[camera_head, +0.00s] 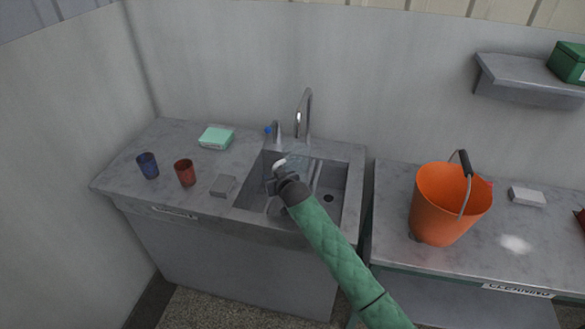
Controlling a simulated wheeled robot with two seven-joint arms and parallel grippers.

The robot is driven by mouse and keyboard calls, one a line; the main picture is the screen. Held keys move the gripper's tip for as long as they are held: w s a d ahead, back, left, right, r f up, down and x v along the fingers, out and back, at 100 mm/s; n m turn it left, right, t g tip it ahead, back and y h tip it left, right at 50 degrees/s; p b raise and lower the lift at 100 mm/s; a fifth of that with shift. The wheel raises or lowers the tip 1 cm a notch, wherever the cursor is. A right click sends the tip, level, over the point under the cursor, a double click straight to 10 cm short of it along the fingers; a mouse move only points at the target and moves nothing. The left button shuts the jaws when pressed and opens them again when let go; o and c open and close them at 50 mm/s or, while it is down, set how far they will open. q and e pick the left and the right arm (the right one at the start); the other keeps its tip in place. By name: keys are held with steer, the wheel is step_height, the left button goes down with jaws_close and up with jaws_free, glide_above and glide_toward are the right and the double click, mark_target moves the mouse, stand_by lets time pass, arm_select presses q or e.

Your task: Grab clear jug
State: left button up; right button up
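The clear jug is hard to make out. A faint see-through shape (302,164) in the sink, just beyond and right of my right gripper, looks like it, but its edges and handle are unclear. My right gripper (279,170) is over the sink, at the end of my green-sleeved arm from the lower right. It overlaps the left side of the clear shape. I cannot tell whether they touch or whether the fingers are open. My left gripper is out of view.
The sink (242,203) has a tall curved faucet (308,105) behind it. On the left counter are a blue cup (147,165), a red cup (185,173), a grey block (223,186) and a mint-green box (216,138). An orange bucket (443,207) stands on the right counter.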

steer(key=shift+w+f, duration=0.1)
steer(key=shift+w, duration=0.05)
steer(key=shift+c, duration=0.7)
jaws_close()
